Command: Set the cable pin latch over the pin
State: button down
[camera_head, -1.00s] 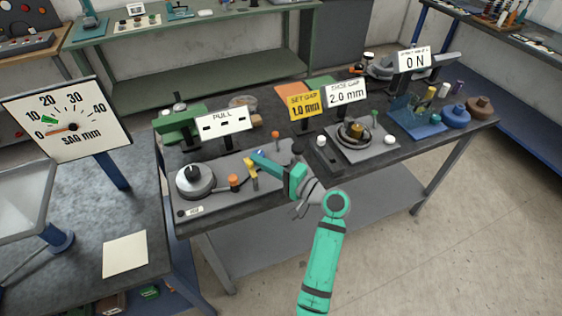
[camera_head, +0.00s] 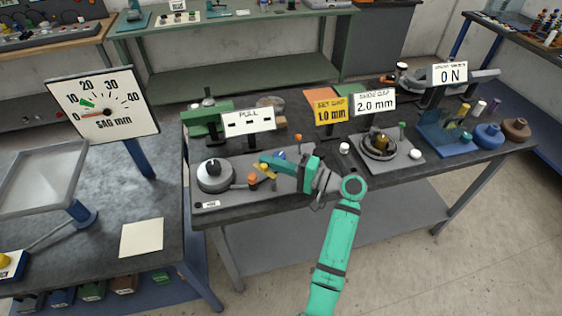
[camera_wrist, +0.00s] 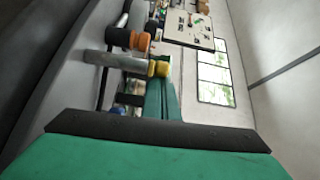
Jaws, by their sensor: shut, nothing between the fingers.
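On the grey base plate (camera_head: 228,196) of the bench fixture, a yellow piece (camera_head: 266,171) sits near an orange-capped post (camera_head: 252,179). The yellow piece may be the latch, and I cannot tell which post is the pin. My green gripper (camera_head: 264,160) is shut and empty, with its tip right above or against the yellow piece; contact is unclear. In the wrist view, a yellow end (camera_wrist: 159,68) shows beyond the green finger, beside a grey post (camera_wrist: 105,60) and an orange cap (camera_wrist: 141,41). The cable is not distinguishable.
A round grey drum with a knob (camera_head: 214,176) stands left on the plate. A second fixture (camera_head: 380,146) is to the right. The SAG dial (camera_head: 104,105) points near 0.

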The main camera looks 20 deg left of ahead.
jog(key=shift+s+a+n+g, duration=0.2)
jog(key=shift+n+g, duration=0.2)
jog(key=shift+g, duration=0.2)
dwell(1.1)
jog(key=d, duration=0.7)
jog(key=w+d, duration=0.1)
jog(key=d, duration=0.2)
jog(key=shift+d+f, duration=0.1)
jog(key=shift+d, duration=0.3)
jog(key=shift+w, duration=0.1)
